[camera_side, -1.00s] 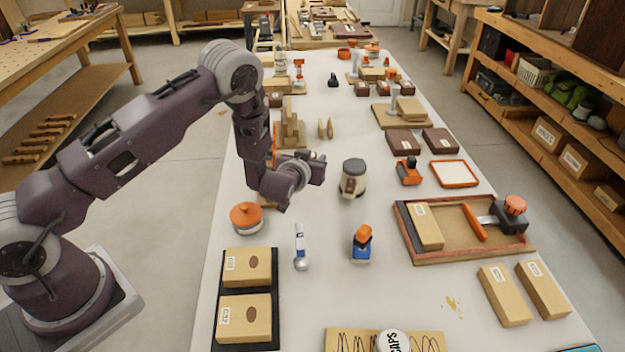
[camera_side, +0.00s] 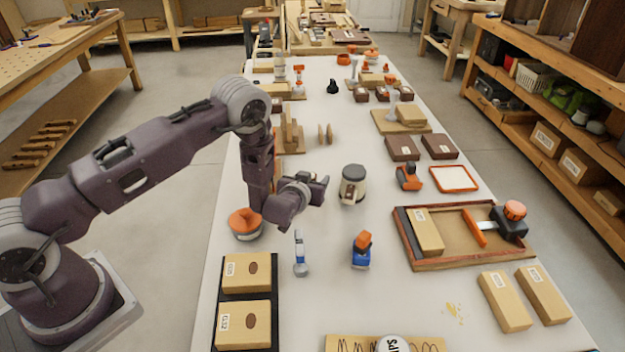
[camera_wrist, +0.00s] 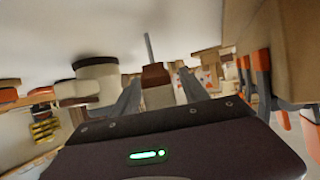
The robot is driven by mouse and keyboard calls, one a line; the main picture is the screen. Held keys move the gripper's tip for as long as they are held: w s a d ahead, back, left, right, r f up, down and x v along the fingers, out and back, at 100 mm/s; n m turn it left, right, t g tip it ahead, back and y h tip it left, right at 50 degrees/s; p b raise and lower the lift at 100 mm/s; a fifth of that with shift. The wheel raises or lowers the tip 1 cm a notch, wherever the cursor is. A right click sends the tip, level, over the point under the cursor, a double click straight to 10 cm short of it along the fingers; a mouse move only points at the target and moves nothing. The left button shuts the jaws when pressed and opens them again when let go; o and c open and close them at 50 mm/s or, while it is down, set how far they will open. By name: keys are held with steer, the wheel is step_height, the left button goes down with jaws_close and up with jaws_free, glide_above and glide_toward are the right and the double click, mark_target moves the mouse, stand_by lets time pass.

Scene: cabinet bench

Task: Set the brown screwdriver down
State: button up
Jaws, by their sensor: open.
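In the wrist view, the brown screwdriver (camera_wrist: 155,73) shows its brown handle and a grey shaft pointing up in the picture. It sits between or just beyond the fingers of my gripper (camera_wrist: 160,92). The fingers are spread apart, with a pale part below the brown handle. I cannot tell whether either finger touches it, or what it rests on. In the side view, my gripper (camera_side: 318,190) is low over the left part of the white table, just left of a cream and black canister. I cannot make out the screwdriver there.
The canister (camera_side: 353,184) stands close to my gripper's right. An orange-topped round pot (camera_side: 245,223) is at its left, below my forearm. A blue and orange bottle (camera_side: 361,252) and a silver-blue tool (camera_side: 300,254) stand nearer the camera. A wooden tray (camera_side: 401,232) lies at the right.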

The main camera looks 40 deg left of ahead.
steer(key=shift+s+d+r, duration=0.1)
steer(key=shift+r, duration=0.1)
steer(key=v, duration=1.2)
steer(key=s+d+r+g+h, duration=0.2)
steer(key=r+h, duration=0.1)
steer(key=r, duration=0.7)
steer(key=s+d+r+g+h, duration=0.1)
steer(key=s+d+r+h, duration=0.15)
steer(key=r, duration=0.65)
steer(key=s+a+r+m+g, duration=0.1)
steer(key=s+r, duration=0.1)
steer(key=s, duration=0.7)
steer(key=s+r+m+g, duration=0.1)
steer(key=s+r+m, duration=0.1)
steer(key=s, duration=0.7)
steer(key=s+a+r+m+g, duration=0.1)
steer(key=s+r, duration=0.3)
steer(key=s, duration=0.5)
steer(key=shift+s+a+m+g, duration=0.3)
steer(key=shift+s+a+g, duration=0.05)
steer(key=shift+g, duration=0.15)
